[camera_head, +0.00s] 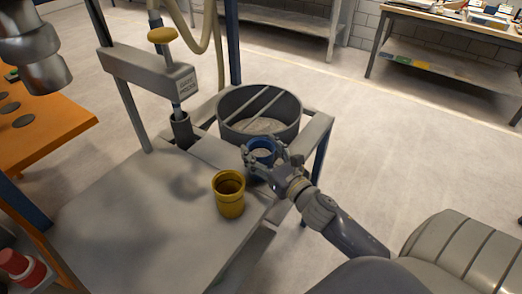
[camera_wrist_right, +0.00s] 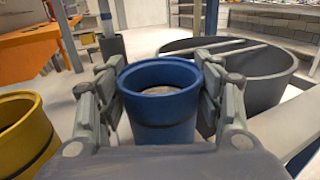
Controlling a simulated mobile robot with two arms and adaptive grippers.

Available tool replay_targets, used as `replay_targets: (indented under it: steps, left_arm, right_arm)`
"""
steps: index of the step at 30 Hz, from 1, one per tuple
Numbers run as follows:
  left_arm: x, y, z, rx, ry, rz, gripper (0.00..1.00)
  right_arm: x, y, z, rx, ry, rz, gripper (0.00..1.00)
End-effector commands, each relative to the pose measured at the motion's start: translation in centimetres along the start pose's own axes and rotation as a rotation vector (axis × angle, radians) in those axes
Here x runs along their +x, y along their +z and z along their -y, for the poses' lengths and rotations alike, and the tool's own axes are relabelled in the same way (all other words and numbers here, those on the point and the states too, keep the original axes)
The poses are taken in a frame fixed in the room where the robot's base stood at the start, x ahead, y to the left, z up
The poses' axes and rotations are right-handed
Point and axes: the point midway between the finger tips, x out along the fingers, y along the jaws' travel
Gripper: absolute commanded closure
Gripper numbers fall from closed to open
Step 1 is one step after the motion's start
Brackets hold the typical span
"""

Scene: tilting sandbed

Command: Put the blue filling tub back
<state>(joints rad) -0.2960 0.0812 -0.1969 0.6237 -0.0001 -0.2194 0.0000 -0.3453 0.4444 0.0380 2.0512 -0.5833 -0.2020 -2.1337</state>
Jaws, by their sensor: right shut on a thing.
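The blue filling tub (camera_head: 262,149) is upright with a pale, sand-like content low inside it. It also shows large in the right wrist view (camera_wrist_right: 160,115), with a dark band around its side. My right gripper (camera_head: 264,158) is shut on it, one finger on each side; the fingers show in the wrist view too (camera_wrist_right: 160,100). In the head view the tub is at the right edge of the grey table, in front of the round grey basin. I cannot tell whether its base touches the surface. My left gripper is not in view.
A yellow tub (camera_head: 229,195) stands on the grey table (camera_head: 140,225) left of my right gripper. The round grey basin (camera_head: 258,128) with crossbars is just behind. A column with a yellow knob (camera_head: 162,35) stands at back left. The table's front is clear.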

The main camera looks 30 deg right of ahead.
Motion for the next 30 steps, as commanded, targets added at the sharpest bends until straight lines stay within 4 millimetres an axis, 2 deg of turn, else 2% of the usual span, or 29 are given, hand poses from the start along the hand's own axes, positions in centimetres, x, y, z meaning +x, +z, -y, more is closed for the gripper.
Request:
replay_targets:
  steps: [2, 3, 6, 19, 23, 30]
  left_arm:
    - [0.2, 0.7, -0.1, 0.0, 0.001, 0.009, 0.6]
    - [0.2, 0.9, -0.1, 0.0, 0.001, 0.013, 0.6]
    - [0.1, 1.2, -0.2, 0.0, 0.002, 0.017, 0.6]
    - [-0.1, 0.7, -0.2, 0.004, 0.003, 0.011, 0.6]
    - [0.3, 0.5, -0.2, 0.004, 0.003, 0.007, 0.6]
    - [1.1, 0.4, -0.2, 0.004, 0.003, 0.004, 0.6]
  right_arm:
    - [0.0, -0.1, 0.0, -0.001, 0.001, 0.003, 0.81]
    - [0.0, -0.3, 0.0, -0.001, 0.0, 0.0, 0.37]
    - [0.0, -0.2, 0.0, 0.0, 0.0, 0.0, 0.19]
    - [-0.1, 0.1, 0.0, 0.001, 0.0, 0.0, 0.19]
    - [-1.5, -0.2, 0.0, 0.0, -0.001, -0.003, 0.19]
    - [-5.7, -0.3, 0.0, 0.001, -0.002, -0.003, 0.19]
